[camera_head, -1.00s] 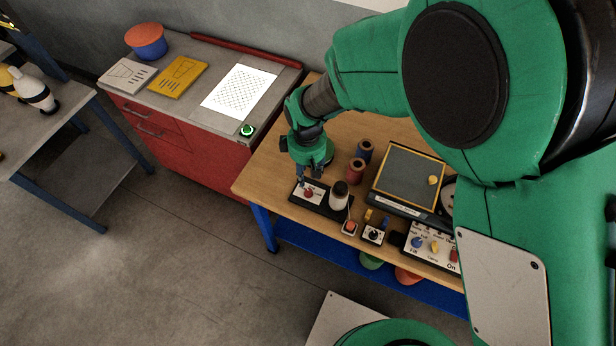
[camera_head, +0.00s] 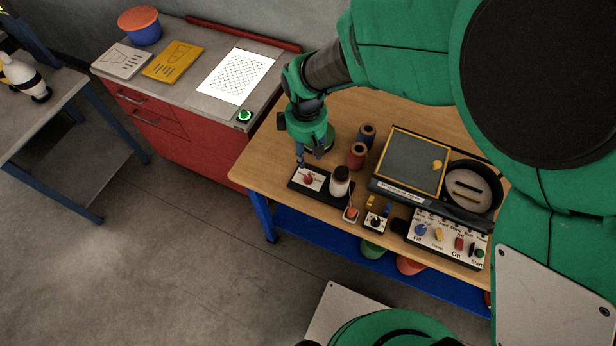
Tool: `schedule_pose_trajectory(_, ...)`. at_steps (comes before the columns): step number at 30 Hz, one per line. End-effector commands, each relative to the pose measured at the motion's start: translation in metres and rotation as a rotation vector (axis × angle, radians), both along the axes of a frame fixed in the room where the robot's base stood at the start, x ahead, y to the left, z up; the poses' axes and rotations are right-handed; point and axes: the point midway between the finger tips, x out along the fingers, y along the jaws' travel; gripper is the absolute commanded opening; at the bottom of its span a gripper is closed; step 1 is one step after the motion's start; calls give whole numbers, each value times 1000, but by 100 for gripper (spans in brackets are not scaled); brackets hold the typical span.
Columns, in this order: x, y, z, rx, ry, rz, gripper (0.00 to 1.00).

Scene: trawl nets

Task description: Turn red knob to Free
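A red knob (camera_head: 308,179) sits on a white plate on a low black box (camera_head: 297,187) at the left front of the wooden table. The plate's lettering is too small to read. Another red knob (camera_head: 459,243) is on the white control panel (camera_head: 418,238) at the right. My gripper (camera_head: 300,162) points down just behind the plate of the black box, apart from the red knob there. Its fingers are small and dark, and whether they are open cannot be made out. Nothing shows held in it.
A dark bottle with a white body (camera_head: 340,181) stands beside the red knob. Red and blue spools (camera_head: 357,156) stand behind it. A box with a red button (camera_head: 351,214) and one with a black knob (camera_head: 375,222) are in front. Bare wood lies behind the spools.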

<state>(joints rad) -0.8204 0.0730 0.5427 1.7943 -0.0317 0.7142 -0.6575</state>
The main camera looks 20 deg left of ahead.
Motion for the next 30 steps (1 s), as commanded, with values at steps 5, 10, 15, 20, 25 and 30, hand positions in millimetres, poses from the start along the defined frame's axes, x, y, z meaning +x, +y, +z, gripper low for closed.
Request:
schedule_pose_trajectory(5, -1, -1, 2, -1, 1, 16, 39)
schedule_pose_trajectory(10, -1, -1, 4, -1, 1, 17, 39)
schedule_pose_trajectory(15, -1, -1, 3, -1, 1, 16, 39)
schedule_pose_trajectory(20, -1, -1, -2, -1, 1, 16, 39)
schedule_pose_trajectory(25, 0, -1, -15, -1, 1, 16, 39)
schedule_pose_trajectory(30, 0, -1, -38, -2, 2, 16, 39)
